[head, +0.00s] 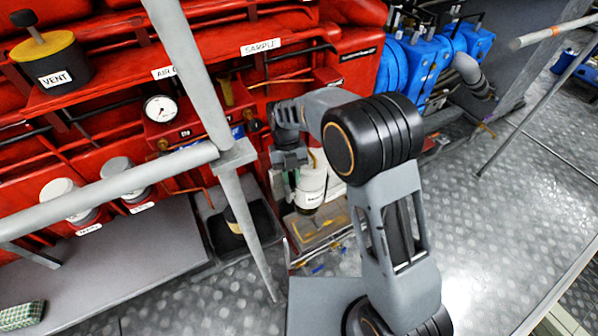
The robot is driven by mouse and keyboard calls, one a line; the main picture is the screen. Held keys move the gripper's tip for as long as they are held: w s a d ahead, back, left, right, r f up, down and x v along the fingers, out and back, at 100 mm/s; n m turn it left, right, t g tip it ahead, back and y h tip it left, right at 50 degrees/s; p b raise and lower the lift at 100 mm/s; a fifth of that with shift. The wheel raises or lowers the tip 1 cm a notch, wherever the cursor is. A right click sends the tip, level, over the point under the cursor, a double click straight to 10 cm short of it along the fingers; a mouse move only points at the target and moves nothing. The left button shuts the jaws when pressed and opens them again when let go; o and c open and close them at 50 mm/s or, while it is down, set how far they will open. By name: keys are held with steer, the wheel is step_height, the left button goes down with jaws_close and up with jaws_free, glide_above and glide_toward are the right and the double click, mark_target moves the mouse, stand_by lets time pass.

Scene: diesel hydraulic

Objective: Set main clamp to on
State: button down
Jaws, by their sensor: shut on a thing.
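My gripper (292,180) points down in front of the red machine, right of the gauge. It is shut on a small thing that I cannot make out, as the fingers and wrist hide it. A white jar (313,190) with a dark lower part and a label stands right beside the fingers. I cannot tell whether they touch it.
A grey railing (110,188) and its post cross the view before the red machine (225,75). A round gauge (160,108) sits left of my gripper. A dark tray (262,218) and a tray with loose tools (318,232) lie below. Open metal floor (500,215) is at right.

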stand_by(0.5)
steer(key=c, duration=1)
jaws_free()
steer(key=shift+c, duration=0.2)
steer(key=shift+p+v, duration=0.3)
steer(key=shift+v, duration=3.45)
